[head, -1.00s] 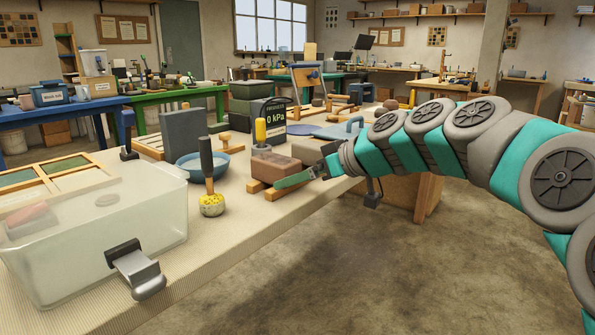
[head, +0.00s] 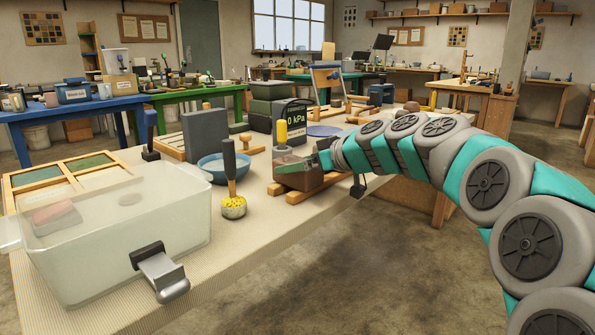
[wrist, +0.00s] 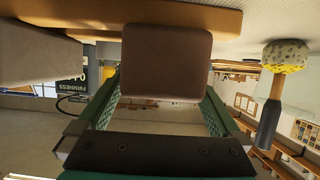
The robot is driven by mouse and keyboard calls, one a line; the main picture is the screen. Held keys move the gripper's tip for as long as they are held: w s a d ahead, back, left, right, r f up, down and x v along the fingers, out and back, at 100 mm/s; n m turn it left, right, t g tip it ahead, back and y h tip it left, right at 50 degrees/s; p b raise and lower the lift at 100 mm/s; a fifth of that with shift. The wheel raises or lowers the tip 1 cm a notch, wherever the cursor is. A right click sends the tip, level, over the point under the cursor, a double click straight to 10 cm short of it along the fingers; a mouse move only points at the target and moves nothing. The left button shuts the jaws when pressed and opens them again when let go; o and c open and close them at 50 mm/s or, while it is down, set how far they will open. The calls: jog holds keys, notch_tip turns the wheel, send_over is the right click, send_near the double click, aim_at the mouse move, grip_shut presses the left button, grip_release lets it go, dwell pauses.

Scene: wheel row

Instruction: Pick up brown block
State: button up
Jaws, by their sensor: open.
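The brown block (head: 312,182) rests on two wooden bars (head: 298,194) near the right edge of the bench. My gripper (head: 300,164) comes in from the right at the block's height, with a green finger in front of part of the block. In the wrist view the brown block (wrist: 166,62) stands between the open green fingers of my gripper (wrist: 164,84). The finger tips reach about its near end, with a gap in front of the palm. I cannot tell whether either finger touches it.
A yellow-handled tool (head: 283,130) and a gauge box reading 0 kPa (head: 295,116) stand just behind the block. A dark-handled tool with a speckled yellow head (head: 233,205), a blue bowl (head: 220,167) and a clear bin (head: 120,235) are to the left.

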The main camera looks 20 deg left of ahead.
jog(key=shift+a, duration=0.2)
grip_shut()
dwell(0.7)
